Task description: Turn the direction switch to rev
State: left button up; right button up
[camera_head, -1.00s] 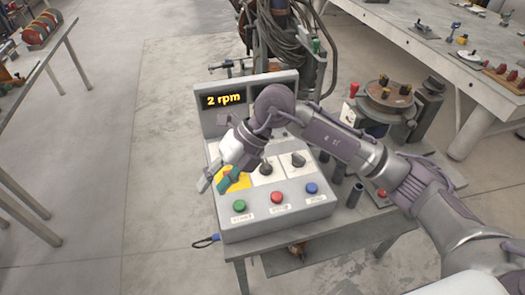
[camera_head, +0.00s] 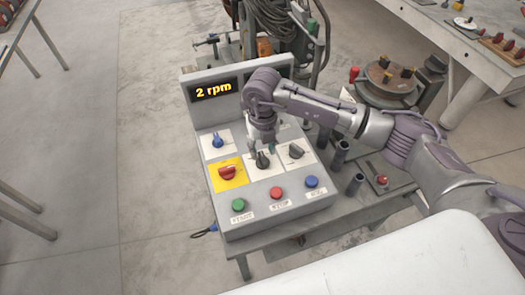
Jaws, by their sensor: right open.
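The grey control box (camera_head: 209,215) stands on a small table and has several knobs on its sloped face. A black knob (camera_head: 262,161) sits on a white plate in the middle, and another dark knob (camera_head: 296,152) sits on a plate to its right. The plate labels are too small to read, so I cannot tell which is the direction switch. My right gripper (camera_head: 262,150) points down at the middle black knob, open, its fingertips just above or beside it; contact is unclear. My left gripper is not in view.
A blue knob (camera_head: 218,141) and a red knob on a yellow plate (camera_head: 227,173) are left of the gripper. Green (camera_head: 238,205), red (camera_head: 276,193) and blue (camera_head: 312,182) buttons line the front. The display (camera_head: 213,89) reads 2 rpm. A round turntable (camera_head: 390,82) stands behind right.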

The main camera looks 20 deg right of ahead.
aim_at(263, 157)
notch_tip(263, 157, down, 2)
jog(key=shift+s+f, duration=0.1)
jog(key=shift+s, duration=0.05)
jog(key=shift+f, duration=0.5)
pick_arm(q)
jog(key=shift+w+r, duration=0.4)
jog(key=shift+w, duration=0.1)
pick_arm(e)
grip_shut()
